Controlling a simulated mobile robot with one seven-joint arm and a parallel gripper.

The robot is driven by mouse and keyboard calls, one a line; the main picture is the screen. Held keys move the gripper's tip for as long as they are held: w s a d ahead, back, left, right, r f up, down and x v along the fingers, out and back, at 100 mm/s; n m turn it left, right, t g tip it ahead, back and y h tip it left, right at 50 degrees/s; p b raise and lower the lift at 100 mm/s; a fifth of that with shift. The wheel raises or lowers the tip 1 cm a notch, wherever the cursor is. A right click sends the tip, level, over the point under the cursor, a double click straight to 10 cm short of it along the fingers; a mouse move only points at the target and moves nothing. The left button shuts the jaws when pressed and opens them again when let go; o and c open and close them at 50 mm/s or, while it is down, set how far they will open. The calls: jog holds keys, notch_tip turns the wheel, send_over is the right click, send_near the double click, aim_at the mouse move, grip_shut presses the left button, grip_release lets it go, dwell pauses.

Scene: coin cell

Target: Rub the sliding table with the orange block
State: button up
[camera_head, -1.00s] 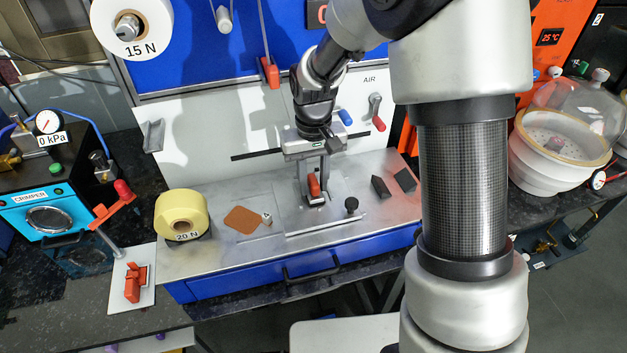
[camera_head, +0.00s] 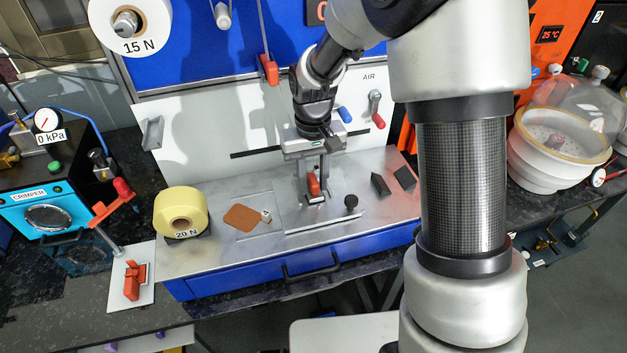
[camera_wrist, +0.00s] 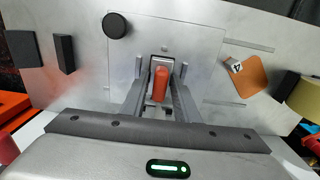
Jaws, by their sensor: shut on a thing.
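The orange block (camera_wrist: 160,84) is upright between the fingers of my gripper (camera_wrist: 161,88) in the wrist view. The block also shows in the head view (camera_head: 313,184), partly hidden by the fingers. My gripper (camera_head: 314,187) is shut on it and points down over the sliding table (camera_wrist: 205,50), a square metal plate with a round black knob (camera_wrist: 115,25). The plate also shows in the head view (camera_head: 333,210). The block is low over the plate; I cannot tell whether its underside touches it.
A brown square pad (camera_head: 241,217) with a small numbered cube (camera_head: 266,215) lies left of the plate. A yellow 20 N roll (camera_head: 181,209) stands farther left. Two dark blocks (camera_head: 380,186) (camera_head: 405,178) stand to the right. The white back panel (camera_head: 210,150) rises behind.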

jog(key=shift+w, duration=0.25)
jog(key=shift+s+f, duration=0.1)
jog(key=shift+s, duration=0.45)
jog(key=shift+w, duration=0.6)
jog(key=shift+s, duration=0.55)
jog(key=shift+w, duration=0.1)
